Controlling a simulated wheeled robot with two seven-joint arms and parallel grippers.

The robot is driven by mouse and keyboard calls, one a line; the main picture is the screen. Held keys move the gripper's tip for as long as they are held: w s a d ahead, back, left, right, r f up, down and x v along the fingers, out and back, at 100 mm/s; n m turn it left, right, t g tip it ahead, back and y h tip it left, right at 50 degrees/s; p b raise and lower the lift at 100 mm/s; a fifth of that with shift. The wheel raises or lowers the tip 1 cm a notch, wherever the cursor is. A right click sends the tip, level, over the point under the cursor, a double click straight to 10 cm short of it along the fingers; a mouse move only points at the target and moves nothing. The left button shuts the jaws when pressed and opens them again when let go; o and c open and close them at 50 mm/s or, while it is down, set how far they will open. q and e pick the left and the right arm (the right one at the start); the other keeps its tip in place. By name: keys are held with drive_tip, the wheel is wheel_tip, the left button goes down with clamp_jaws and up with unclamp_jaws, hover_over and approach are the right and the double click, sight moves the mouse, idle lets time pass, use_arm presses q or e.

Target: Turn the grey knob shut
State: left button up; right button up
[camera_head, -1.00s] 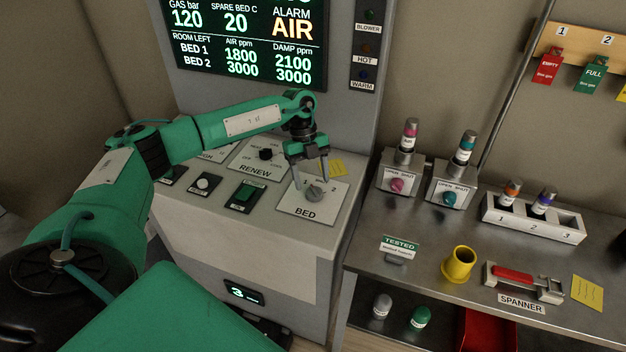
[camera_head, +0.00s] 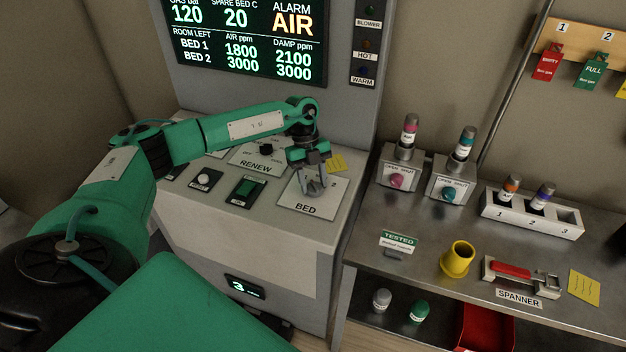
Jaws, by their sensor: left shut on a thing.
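The grey knob (camera_head: 313,188) sits on the white BED plate (camera_head: 311,210) at the right end of the console top, partly hidden by my gripper. My left gripper (camera_head: 312,186) points down over the plate and is shut on the grey knob. The exact direction of the knob's pointer cannot be made out. A figure 2 shows on the plate right of the gripper. My right gripper is not in view.
The RENEW plate with a black knob (camera_head: 266,149) and a green switch (camera_head: 245,187) lie left of the gripper. Two valve boxes with pink (camera_head: 397,180) and teal (camera_head: 449,193) knobs stand on the bench at right. A display (camera_head: 245,40) rises behind.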

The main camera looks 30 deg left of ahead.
use_arm(q)
drive_tip(key=shift+m, duration=0.3)
drive_tip(key=shift+w+d+f+m+g+y+b, duration=0.15)
drive_tip(key=shift+m+g+y+b, duration=0.2)
drive_tip(key=shift+m+b, duration=0.55)
drive_tip(key=m+b, duration=0.1)
drive_tip(key=m, duration=0.1)
drive_tip(key=shift+m+g+y, duration=0.25)
drive_tip(key=shift+m+y, duration=0.05)
drive_tip(key=shift+y, duration=0.05)
drive_tip(key=m+y+b, duration=0.1)
drive_tip(key=m, duration=0.2)
drive_tip(key=shift+w+d+g+b, duration=0.1)
drive_tip(key=shift+d+g+b, duration=0.05)
drive_tip(key=shift+g+b, duration=0.2)
drive_tip(key=shift+m, duration=0.3)
drive_tip(key=shift+r, duration=0.2)
drive_tip(key=o, duration=1)
drive_tip(key=shift+c, duration=0.2)
